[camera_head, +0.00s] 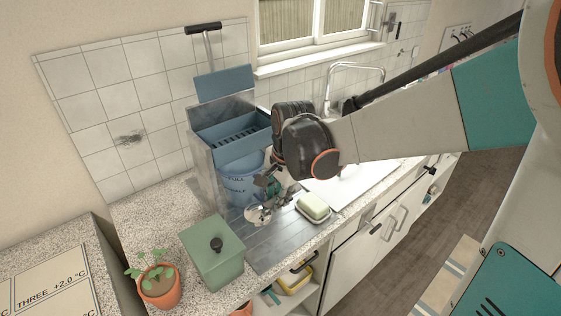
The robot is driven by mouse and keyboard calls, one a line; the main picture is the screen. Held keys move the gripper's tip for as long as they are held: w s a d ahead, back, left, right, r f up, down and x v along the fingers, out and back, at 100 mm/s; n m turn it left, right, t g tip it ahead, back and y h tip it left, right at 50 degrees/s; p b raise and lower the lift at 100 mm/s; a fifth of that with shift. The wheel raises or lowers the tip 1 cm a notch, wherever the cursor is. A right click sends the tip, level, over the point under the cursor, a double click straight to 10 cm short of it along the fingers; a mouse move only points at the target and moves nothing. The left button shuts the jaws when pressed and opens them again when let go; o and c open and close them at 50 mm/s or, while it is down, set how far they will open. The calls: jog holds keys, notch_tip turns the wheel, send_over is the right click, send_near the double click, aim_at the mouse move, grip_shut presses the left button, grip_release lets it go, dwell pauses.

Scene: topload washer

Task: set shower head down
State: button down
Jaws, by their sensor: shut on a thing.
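My gripper (270,198) reaches down from the right over the worktop, just in front of a blue bucket (241,184). A small round, pale metallic thing, which looks like the shower head (258,214), is at its fingertips, low over the grey ribbed drainboard (280,240). My gripper is shut on it, though the wrist and fingers hide part of the hold. I cannot tell whether the shower head touches the drainboard.
A yellowish block in a pale dish (313,207) sits close on the right. A green lidded box (214,251) and a potted plant (159,286) stand front left. A blue-and-grey bin (232,132) stands behind. Some drainboard in front is bare.

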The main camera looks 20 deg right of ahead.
aim_at(277, 232)
notch_tip(277, 232, down, 12)
jog(key=b, duration=0.3)
jog(key=shift+b, duration=0.4)
jog(key=c, duration=1.5)
grip_release()
jog(key=shift+o, duration=0.2)
notch_tip(277, 232, up, 11)
jog(key=s+p, duration=0.2)
jog(key=p, duration=0.2)
jog(key=s+r+n+t, duration=0.5)
jog(key=s+r+n, duration=0.4)
jog(key=s+n, duration=0.4)
jog(key=shift+n+h, duration=0.3)
jog(key=shift+n, duration=0.4)
